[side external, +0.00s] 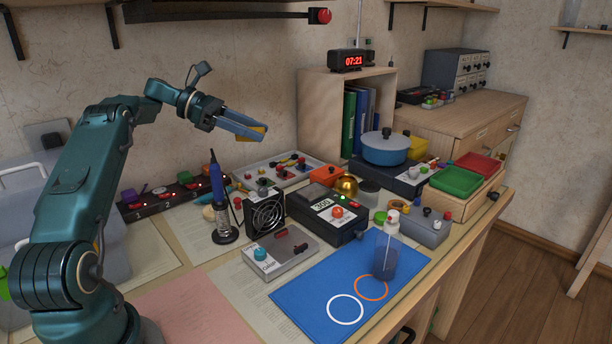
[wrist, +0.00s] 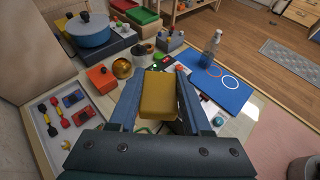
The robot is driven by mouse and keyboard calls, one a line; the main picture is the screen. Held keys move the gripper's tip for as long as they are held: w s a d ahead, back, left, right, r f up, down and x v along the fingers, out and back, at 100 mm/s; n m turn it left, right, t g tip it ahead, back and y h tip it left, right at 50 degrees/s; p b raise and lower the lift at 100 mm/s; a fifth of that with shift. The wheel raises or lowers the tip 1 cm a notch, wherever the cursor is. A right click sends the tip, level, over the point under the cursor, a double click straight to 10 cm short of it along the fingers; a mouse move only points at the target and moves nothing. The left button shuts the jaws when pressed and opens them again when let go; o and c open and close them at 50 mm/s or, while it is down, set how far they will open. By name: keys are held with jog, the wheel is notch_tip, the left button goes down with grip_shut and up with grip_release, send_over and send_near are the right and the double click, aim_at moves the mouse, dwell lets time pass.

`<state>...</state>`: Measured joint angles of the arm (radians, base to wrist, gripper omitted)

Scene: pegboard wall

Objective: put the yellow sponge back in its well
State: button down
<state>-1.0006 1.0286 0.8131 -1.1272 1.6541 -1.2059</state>
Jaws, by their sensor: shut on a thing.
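The yellow sponge (wrist: 158,97) is a block held between the two fingers of my gripper (wrist: 160,82) in the wrist view. In the side view the sponge (side external: 260,129) shows as a yellow patch at the fingertips of my gripper (side external: 250,127). My gripper is shut on it, high above the bench and apart from everything on it. The soldering station (side external: 328,212), black with a lit display, stands on the bench below and to the right. I cannot clearly make out the sponge's well in either view.
A soldering iron (side external: 218,190) stands upright in its holder, beside a small fan (side external: 265,215). A brass ball (side external: 346,185), a blue pot (side external: 386,149) and a clear bottle (side external: 385,258) rise from the bench. The blue mat (side external: 310,290) has bare room.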

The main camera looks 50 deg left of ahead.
jog(key=shift+a+f, duration=0.1)
jog(key=shift+f, duration=0.45)
send_over(306, 197)
notch_tip(306, 197, down, 7)
jog(key=shift+f, duration=2.1)
jog(key=shift+f, duration=0.4)
jog(key=shift+f, duration=0.2)
jog(key=shift+c, duration=1.8)
grip_release()
jog(key=shift+r, duration=0.1)
